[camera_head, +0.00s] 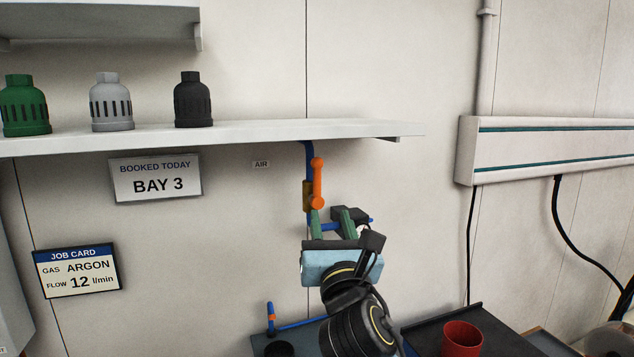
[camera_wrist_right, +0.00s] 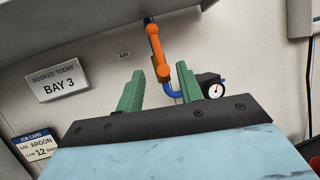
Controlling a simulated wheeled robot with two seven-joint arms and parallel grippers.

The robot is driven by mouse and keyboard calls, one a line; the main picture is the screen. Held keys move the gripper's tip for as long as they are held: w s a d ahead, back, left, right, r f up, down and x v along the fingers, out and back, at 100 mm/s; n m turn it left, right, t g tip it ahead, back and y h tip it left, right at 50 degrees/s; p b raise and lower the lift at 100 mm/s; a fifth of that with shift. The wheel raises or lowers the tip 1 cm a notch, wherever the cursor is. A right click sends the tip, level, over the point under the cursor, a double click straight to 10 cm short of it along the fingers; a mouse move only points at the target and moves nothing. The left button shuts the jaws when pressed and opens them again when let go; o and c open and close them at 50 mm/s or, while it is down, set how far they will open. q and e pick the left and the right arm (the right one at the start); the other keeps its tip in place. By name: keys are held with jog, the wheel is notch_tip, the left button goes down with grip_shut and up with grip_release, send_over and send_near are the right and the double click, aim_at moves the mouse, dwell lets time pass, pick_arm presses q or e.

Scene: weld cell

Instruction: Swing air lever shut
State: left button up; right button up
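The orange air lever (camera_head: 317,180) stands upright on a brass valve body (camera_head: 307,195) on the blue air pipe (camera_head: 308,150), below the shelf by the AIR label. It also shows in the right wrist view (camera_wrist_right: 155,45), beyond the fingers. My right gripper (camera_head: 331,222) is just below the lever, its two green fingers apart with nothing between them. In the right wrist view the open fingers (camera_wrist_right: 160,88) point up toward the valve, and the lever's lower end lies ahead of the gap. I cannot tell if a finger touches the pipe. My left gripper is not in view.
A white shelf (camera_head: 230,132) with several caps hangs above the gripper. A pressure gauge (camera_wrist_right: 215,88) sits right of the fingers. A red cup (camera_head: 462,339) stands on a dark tray at lower right. A wall trunking (camera_head: 560,150) with black cables is at right.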

aim_at(318, 174)
jog(key=shift+n, duration=0.5)
jog(key=x, duration=0.4)
jog(key=r+x, duration=0.1)
jog(key=x, duration=0.4)
jog(key=p+x, duration=0.1)
jog(key=x, duration=0.3)
jog(key=shift+a+r, duration=0.3)
jog(key=shift+a, duration=0.1)
grip_shut()
